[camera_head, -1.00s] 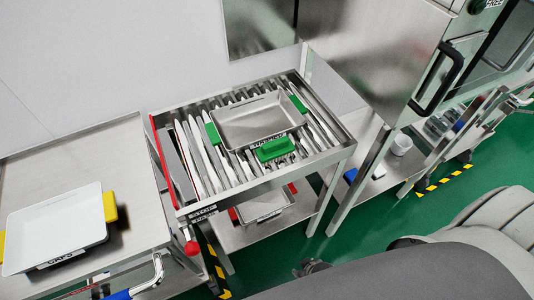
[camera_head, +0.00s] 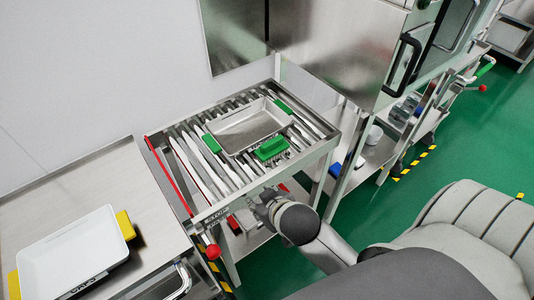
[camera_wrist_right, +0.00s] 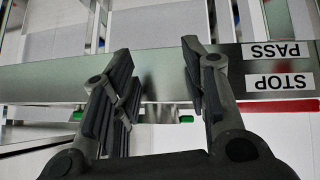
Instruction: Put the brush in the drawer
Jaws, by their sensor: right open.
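A green brush (camera_head: 272,149) with pale bristles lies on the roller table (camera_head: 325,125), against the near side of a steel tray with green handles (camera_head: 240,132). My right gripper (camera_head: 262,207) is near the table's front edge, nearer to me than the brush and apart from it. In the right wrist view my right gripper (camera_wrist_right: 160,55) is open and empty, with the steel table edge (camera_wrist_right: 160,78) beyond its fingers. The brush cannot be made out there. My left gripper is not in view. I cannot make out a drawer clearly.
A white tray with yellow handles (camera_head: 70,255) sits on the left counter. A red bar (camera_head: 165,170) runs along the roller table's left side. The steel washer (camera_head: 345,50) stands behind right. A lower shelf (camera_head: 245,240) is under the roller table. Green floor lies open at right.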

